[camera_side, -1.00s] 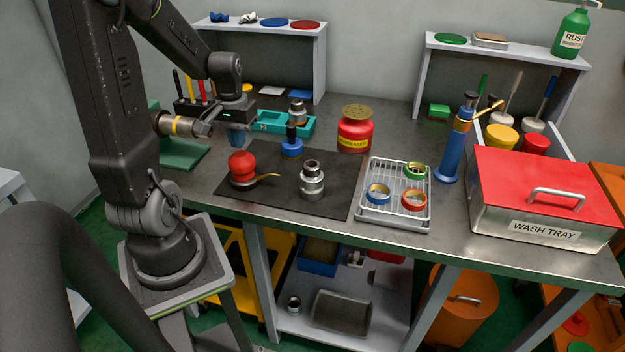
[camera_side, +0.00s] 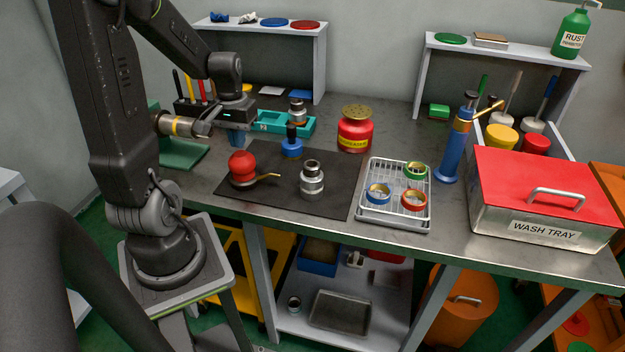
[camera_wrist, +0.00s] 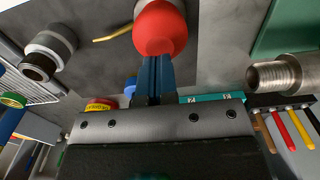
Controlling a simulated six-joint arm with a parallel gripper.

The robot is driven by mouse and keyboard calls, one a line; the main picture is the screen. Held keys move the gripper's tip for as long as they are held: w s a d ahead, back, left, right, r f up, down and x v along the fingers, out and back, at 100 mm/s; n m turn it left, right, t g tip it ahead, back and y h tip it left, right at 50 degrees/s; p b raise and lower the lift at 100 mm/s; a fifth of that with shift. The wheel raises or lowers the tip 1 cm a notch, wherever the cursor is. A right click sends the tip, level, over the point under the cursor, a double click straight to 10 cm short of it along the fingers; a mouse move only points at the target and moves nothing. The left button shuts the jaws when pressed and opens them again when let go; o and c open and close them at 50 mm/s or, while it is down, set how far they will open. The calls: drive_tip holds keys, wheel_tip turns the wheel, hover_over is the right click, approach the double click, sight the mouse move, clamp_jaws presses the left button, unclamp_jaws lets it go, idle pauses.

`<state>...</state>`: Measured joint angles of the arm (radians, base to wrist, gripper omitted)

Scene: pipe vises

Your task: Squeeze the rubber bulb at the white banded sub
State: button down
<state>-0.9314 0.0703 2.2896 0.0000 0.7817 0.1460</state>
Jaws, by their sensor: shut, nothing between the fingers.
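The red rubber bulb (camera_side: 242,166) stands upright on a dark base with a thin brass spout (camera_side: 268,177), at the left of the black mat. It also shows in the wrist view (camera_wrist: 160,28), just beyond my fingertips. The white banded sub (camera_side: 312,183), a silver and dark cylinder, stands on the mat to the right of the bulb; its white band shows in the wrist view (camera_wrist: 47,46). The spout points toward the sub. My gripper (camera_side: 237,143) has blue fingers, shut and empty, close above the bulb. I cannot tell whether they touch it. It shows in the wrist view too (camera_wrist: 155,65).
A threaded pipe (camera_side: 180,126) sticks out left of my gripper. A blue piece with a black top (camera_side: 291,142) and a teal tray (camera_side: 270,122) stand behind. A wire rack (camera_side: 397,212) holds coloured rings. A red can (camera_side: 355,132) stands behind the mat.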

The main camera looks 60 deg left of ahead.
sight(240, 153)
drive_tip(key=shift+f, duration=0.3)
idle(0.4)
drive_tip(key=shift+f, duration=1.4)
drive_tip(key=shift+r, duration=1.75)
drive_tip(key=shift+f, duration=0.35)
drive_tip(key=shift+f, duration=1.4)
drive_tip(key=shift+r, duration=1.75)
